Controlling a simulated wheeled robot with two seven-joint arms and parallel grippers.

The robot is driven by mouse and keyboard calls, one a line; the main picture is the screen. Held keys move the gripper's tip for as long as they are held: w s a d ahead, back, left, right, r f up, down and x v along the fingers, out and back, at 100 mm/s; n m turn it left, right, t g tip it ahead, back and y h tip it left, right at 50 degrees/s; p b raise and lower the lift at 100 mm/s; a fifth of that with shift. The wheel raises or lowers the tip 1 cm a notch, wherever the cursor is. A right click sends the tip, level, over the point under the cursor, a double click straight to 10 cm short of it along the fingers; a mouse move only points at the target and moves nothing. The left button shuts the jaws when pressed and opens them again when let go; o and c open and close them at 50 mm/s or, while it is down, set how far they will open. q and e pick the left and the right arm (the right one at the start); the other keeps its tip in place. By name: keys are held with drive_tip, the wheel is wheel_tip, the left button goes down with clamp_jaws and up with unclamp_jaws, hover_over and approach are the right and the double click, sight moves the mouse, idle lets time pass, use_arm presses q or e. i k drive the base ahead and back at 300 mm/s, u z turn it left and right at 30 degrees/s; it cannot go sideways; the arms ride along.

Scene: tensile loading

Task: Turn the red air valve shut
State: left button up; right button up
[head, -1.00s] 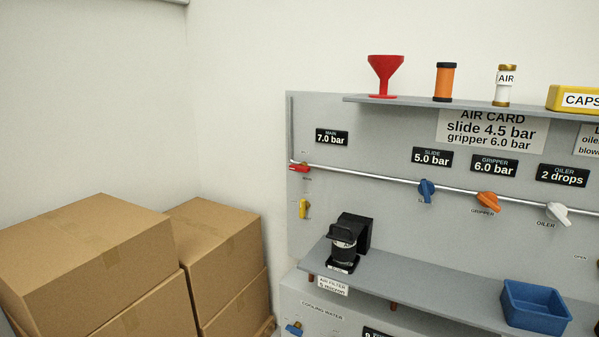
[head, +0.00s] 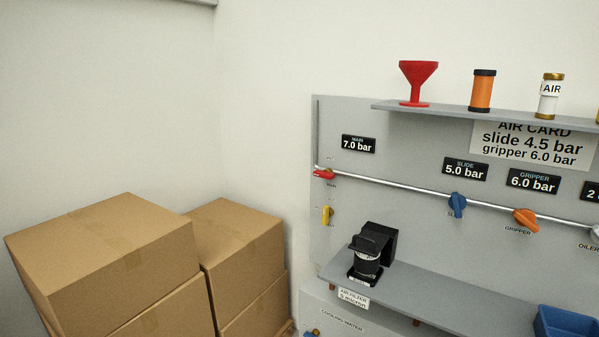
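The red air valve (head: 324,174) is a small red handle at the left end of the silver air pipe (head: 400,186), on the left side of the grey panel (head: 335,120). Its handle lies roughly along the pipe. The "MAIN 7.0 bar" display (head: 358,144) is above it, to the right. A yellow handle (head: 327,215) is below it. Neither of my grippers is in view.
Stacked cardboard boxes (head: 105,250) stand on the left, close to the panel. A grey shelf (head: 440,290) juts out below the pipe and carries a black air filter unit (head: 370,255). A blue bin (head: 567,325) is at lower right.

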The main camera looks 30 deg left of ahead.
sight(327, 173)
drive_tip(key=u, duration=0.9)
drive_tip(key=i, duration=0.8)
drive_tip(key=u, duration=0.65)
